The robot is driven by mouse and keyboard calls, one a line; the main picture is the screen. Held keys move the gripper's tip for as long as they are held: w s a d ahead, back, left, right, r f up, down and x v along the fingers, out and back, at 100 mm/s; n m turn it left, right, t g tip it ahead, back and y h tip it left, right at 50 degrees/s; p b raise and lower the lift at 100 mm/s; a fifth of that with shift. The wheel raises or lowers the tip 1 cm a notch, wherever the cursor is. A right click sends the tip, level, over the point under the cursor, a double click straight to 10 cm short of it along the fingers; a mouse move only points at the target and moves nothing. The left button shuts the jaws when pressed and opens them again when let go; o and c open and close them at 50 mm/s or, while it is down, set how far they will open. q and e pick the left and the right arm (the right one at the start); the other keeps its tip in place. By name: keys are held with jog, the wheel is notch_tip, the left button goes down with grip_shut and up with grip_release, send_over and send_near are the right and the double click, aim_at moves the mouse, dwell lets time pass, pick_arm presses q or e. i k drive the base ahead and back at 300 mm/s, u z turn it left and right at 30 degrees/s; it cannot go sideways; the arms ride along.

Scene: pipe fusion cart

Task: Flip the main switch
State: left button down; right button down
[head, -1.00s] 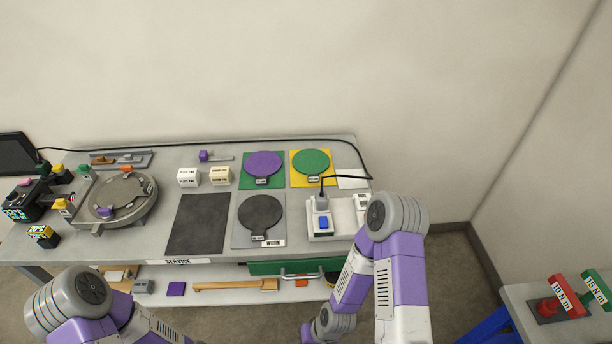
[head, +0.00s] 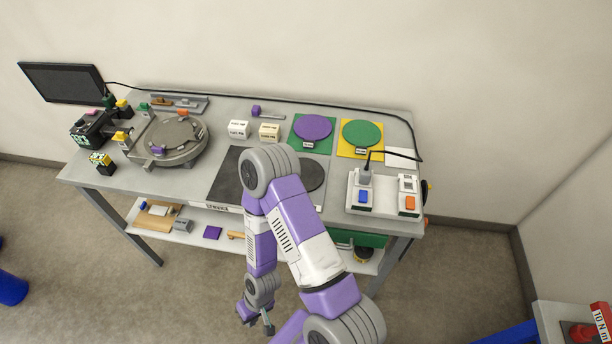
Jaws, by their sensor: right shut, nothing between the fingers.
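A white power unit (head: 382,192) sits at the table's front right corner. It carries a blue rocker switch (head: 363,197) on its left and an orange rocker switch (head: 410,203) on its right. A black plug (head: 366,176) with a cable stands in it behind the blue switch. I cannot tell which switch is the main one. My right gripper (head: 258,319) is shut and empty, low in front of the table, well below and left of the power unit. My left gripper is out of view.
The grey table (head: 215,165) holds a round clamp machine (head: 171,141) at left and a purple disc (head: 313,127) and green disc (head: 362,134) on mats. My right arm hides part of the table's front. A side table with a red tool (head: 580,333) stands at lower right.

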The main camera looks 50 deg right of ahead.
aim_at(362, 194)
jog(key=u, duration=0.3)
jog(key=k, duration=0.95)
jog(key=z, duration=1.1)
jog(key=i, duration=0.45)
jog(key=z, duration=0.1)
